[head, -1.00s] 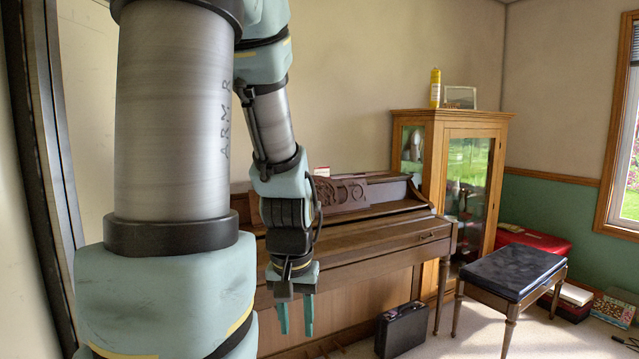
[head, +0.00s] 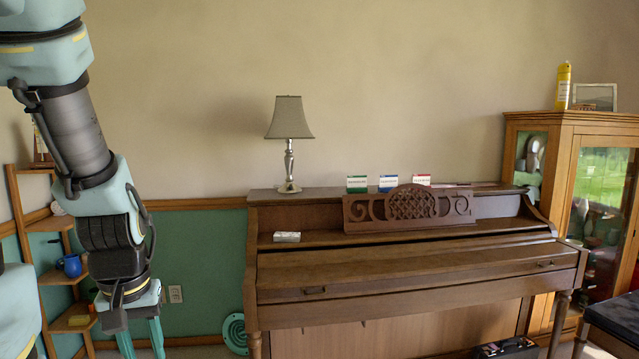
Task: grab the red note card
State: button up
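The red note card (head: 422,180) is a small white card with a red band, standing on top of the upright piano (head: 400,262), behind the right part of the carved music stand (head: 408,207). A blue-banded card (head: 387,184) and a green-banded card (head: 356,184) stand to its left. My gripper (head: 142,345) hangs fingers down at the lower left, left of the piano and well away from the cards. Its two teal fingers are apart with nothing seen between them; the fingertips run close to the bottom edge of the view.
A silver lamp (head: 289,150) stands on the piano top's left end, with a small pale object (head: 287,237) on the ledge below. A glass cabinet (head: 580,190) stands right of the piano. A wooden shelf (head: 60,224) with a blue mug (head: 70,265) is behind my arm.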

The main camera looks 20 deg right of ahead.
aim_at(421, 178)
jog(key=l+u, duration=0.75)
jog(key=u, duration=0.2)
jog(key=l+u, duration=0.45)
jog(key=j, duration=0.1)
